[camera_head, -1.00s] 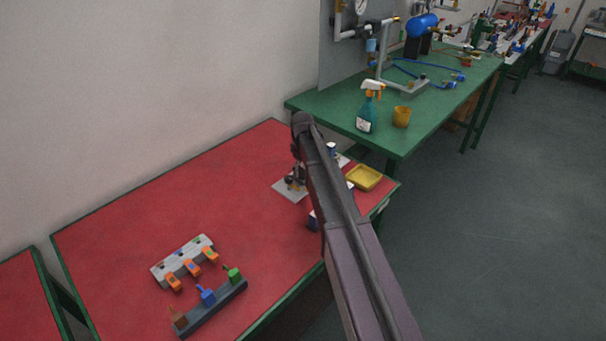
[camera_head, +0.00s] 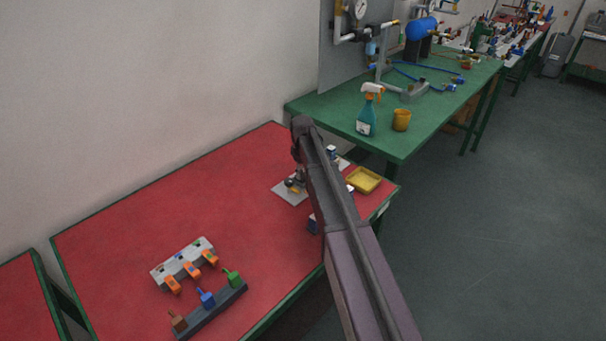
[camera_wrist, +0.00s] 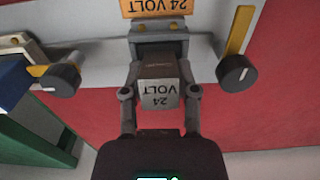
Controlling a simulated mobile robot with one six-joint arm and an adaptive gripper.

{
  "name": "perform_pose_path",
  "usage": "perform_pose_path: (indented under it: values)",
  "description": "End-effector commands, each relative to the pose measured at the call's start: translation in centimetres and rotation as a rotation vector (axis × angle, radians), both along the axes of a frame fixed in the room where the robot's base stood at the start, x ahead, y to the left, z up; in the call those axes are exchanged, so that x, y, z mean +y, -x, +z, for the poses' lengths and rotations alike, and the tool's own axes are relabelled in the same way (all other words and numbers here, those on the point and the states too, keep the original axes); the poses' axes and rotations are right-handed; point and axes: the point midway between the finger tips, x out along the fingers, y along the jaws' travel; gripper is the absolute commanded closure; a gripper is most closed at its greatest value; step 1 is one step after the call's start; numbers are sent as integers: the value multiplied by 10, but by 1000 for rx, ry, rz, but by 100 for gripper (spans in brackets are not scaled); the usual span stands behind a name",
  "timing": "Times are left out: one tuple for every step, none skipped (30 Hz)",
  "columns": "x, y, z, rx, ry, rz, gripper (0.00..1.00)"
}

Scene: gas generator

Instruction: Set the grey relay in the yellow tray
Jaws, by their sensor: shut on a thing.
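The grey relay (camera_wrist: 160,95), marked "24 VOLT", sits between the two fingers of my gripper (camera_wrist: 160,92) in the wrist view. The fingers are shut on its sides. The relay's inner end is right at a blue-grey block (camera_wrist: 157,48) on a pale panel; I cannot tell if they are joined. An orange relay (camera_wrist: 160,8), also marked "24 VOLT", is beyond it. In the head view the yellow tray (camera_head: 364,180) lies on the red table near its right corner, and it looks empty. My arm hides the relay there.
Black knobs (camera_wrist: 237,73) (camera_wrist: 62,79) with yellow levers flank the relay on the panel (camera_wrist: 95,52). A grey rack (camera_head: 184,262) and a dark rack (camera_head: 212,310) stand at the front left of the red table (camera_head: 150,215). A spray bottle (camera_head: 366,115) stands on the green table.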

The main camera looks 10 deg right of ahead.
Motion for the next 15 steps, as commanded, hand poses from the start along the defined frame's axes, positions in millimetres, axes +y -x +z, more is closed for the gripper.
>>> perform_pose_path:
  values:
    - [0,0,0,0,0,0,100]
    - [0,0,0,0,0,0,100]
    - [0,0,0,0,0,0,100]
    - [0,0,0,0,0,0,100]
    - [0,0,1,0,0,0,100]
    - [0,0,1,0,0,0,100]
    - [0,0,2,0,0,0,100]
    - [0,0,2,0,0,0,100]
    - [0,0,4,0,0,0,100]
    - [0,0,5,0,0,0,100]
    - [0,0,6,0,0,0,100]
    - [0,0,8,0,0,0,100]
    - [0,0,10,0,0,0,100]
    - [0,0,11,0,0,0,100]
    - [0,0,14,0,0,0,100]
